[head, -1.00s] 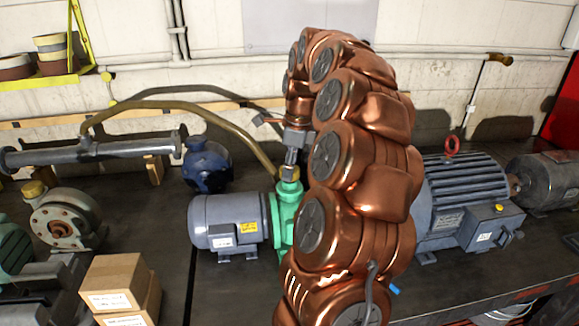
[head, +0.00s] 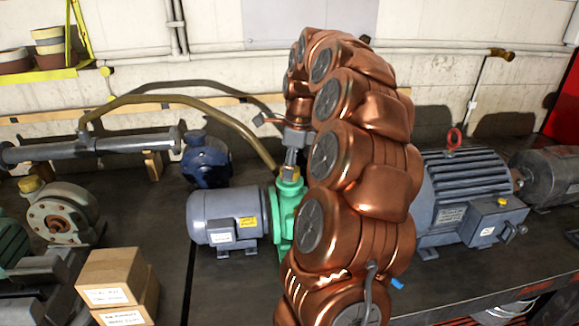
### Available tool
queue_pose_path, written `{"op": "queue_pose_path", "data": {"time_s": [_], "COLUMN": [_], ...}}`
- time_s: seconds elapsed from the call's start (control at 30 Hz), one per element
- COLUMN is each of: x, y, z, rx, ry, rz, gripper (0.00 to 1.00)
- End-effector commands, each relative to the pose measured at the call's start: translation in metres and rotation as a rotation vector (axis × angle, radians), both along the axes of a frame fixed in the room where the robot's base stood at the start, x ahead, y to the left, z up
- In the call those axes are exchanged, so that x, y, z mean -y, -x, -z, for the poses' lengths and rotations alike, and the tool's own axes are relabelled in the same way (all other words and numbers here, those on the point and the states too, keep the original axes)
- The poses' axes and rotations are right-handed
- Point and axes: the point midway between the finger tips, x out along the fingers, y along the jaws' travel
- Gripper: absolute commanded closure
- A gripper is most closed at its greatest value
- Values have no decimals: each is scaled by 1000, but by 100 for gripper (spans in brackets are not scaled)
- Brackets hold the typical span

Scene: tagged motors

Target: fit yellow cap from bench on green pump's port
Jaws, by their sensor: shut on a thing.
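The green pump (head: 289,205) stands on the bench, joined to a grey motor (head: 228,217) on its left. My copper arm hides the pump's right side. My gripper (head: 291,168) points down right above the pump's top port. It is shut on the yellow cap (head: 289,173), which shows as a small brownish-yellow piece at the port. The cap is at the port's top, but I cannot tell whether it is seated or just above it.
A large grey motor (head: 468,200) with a red lifting eye stands right of my arm. Cardboard boxes (head: 112,278) sit at the front left. A blue pump (head: 206,160) and a beige pump (head: 62,213) stand to the left.

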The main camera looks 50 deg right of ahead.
Motion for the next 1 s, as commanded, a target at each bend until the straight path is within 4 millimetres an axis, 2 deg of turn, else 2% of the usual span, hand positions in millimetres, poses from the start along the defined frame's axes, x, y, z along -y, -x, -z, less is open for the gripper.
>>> {"op": "queue_pose_path", "data": {"time_s": [0.53, 0.57, 0.8, 1.0], "x": [0, 0, 0, 0], "y": [0, 0, 0, 0], "z": [12, 11, 11, 11], "rx": [-1, -1, 0, 0], "ry": [1, 1, 0, 0], "rz": [0, 0, 0, 0], "gripper": [60, 44, 19, 17]}}
